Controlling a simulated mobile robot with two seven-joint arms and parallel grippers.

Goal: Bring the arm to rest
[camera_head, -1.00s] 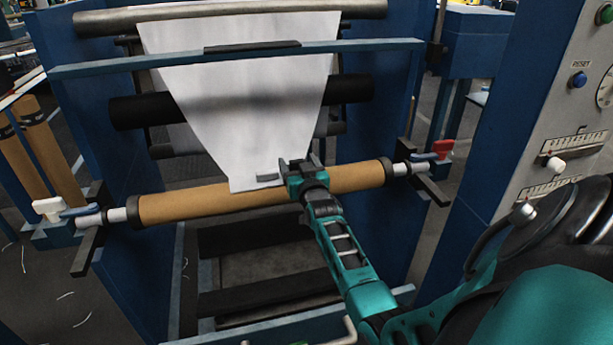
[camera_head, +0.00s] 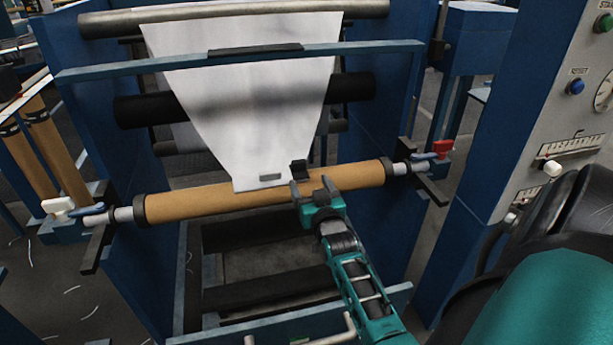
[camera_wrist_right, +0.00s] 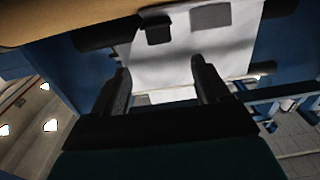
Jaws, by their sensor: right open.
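My right gripper (camera_head: 312,192) is open and empty in the head view, just in front of the brown cardboard roll (camera_head: 200,200). Its two dark fingers also show apart in the right wrist view (camera_wrist_right: 160,90). The white fabric sheet (camera_head: 240,100) hangs down from the upper bar, and its narrow lower end lies over the roll. A small grey patch (camera_head: 270,177) is on that end, left of my gripper. A small black piece (camera_head: 299,169) stands at the roll beside the fabric edge. My left gripper is not in view.
A blue crossbar (camera_head: 140,66) spans above. A control panel (camera_head: 560,120) stands at the right. Brown tubes (camera_head: 55,150) stand at the left.

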